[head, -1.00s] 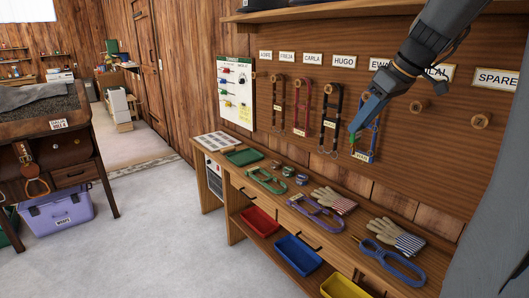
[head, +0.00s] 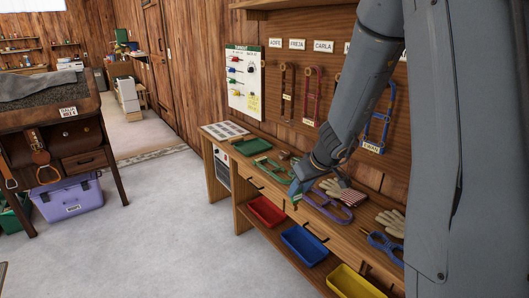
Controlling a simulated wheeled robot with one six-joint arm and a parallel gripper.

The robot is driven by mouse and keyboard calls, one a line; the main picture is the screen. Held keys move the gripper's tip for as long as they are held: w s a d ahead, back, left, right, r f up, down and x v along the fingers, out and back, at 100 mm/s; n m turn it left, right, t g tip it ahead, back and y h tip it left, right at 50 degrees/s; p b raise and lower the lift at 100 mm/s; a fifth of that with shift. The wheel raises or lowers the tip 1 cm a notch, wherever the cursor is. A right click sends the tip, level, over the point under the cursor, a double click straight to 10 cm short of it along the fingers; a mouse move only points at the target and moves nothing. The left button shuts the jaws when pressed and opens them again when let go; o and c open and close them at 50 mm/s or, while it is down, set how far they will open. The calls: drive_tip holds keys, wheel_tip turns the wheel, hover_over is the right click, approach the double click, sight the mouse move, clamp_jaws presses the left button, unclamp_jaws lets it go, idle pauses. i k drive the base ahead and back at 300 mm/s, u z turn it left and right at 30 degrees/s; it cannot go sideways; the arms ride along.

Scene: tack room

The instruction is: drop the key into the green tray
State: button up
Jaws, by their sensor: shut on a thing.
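The green tray (head: 251,146) lies on the bench top near its far left end, and it looks empty. My gripper (head: 297,188) is in front of the bench's front edge, to the right of the tray and nearer to me, apart from it. It is shut on a small green item (head: 296,186), which I take to be the key. The key's shape is too small and partly hidden to make out. My arm covers part of the bench and wall.
Red (head: 266,211), blue (head: 304,245) and yellow (head: 350,283) trays are on the lower shelf. Halters hang above.

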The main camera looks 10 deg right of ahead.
sight(250, 147)
drive_tip(key=u, duration=0.5)
drive_tip(key=i, duration=2.75)
drive_tip(key=z, duration=0.8)
drive_tip(key=i, duration=0.35)
drive_tip(key=z, duration=0.2)
